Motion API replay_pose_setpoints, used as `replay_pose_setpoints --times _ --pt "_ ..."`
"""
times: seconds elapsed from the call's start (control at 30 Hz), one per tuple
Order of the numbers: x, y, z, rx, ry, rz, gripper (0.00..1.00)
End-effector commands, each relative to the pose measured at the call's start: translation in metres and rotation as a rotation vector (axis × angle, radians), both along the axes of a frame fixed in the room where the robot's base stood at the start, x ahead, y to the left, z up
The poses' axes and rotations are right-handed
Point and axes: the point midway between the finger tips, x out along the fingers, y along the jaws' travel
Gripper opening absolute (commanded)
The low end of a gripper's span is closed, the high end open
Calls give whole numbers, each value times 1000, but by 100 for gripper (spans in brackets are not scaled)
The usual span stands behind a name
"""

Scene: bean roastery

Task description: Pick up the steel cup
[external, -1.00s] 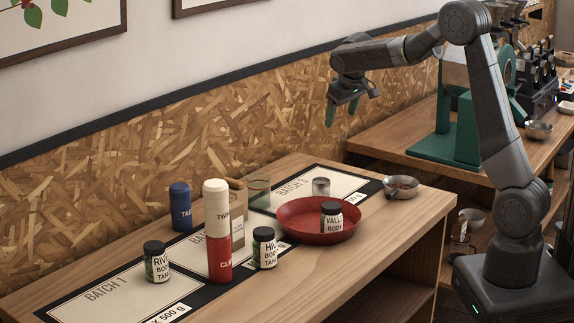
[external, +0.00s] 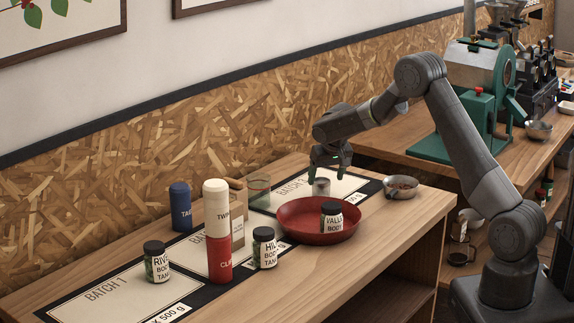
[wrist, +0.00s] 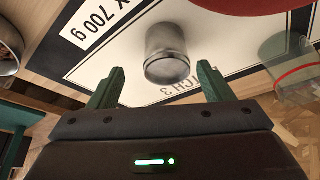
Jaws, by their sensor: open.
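The steel cup (external: 321,187) is a small grey metal cup standing on the Batch 3 card at the far end of the table. In the wrist view the cup (wrist: 167,54) sits between and just beyond my two green fingertips. My gripper (external: 330,161) is open and empty, right above the cup in the external view. In the wrist view my gripper (wrist: 157,84) shows its fingers spread wider than the cup, with no visible contact. The exact height gap is hard to tell.
A red tray (external: 293,233) holding a labelled jar (external: 331,217) lies in front of the cup. A steel bowl (external: 401,187) stands to the right, and a clear glass container (external: 259,191) to the left. Several jars and canisters stand further left.

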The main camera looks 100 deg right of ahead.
Motion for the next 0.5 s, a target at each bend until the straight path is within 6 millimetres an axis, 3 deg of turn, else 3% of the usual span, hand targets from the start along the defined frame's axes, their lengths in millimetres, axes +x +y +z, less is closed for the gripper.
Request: replay_pose_setpoints --times 0.23,0.5 --pt "4 -4 -13 2 1 1 73" --pt "11 -15 -44 1 1 1 73"
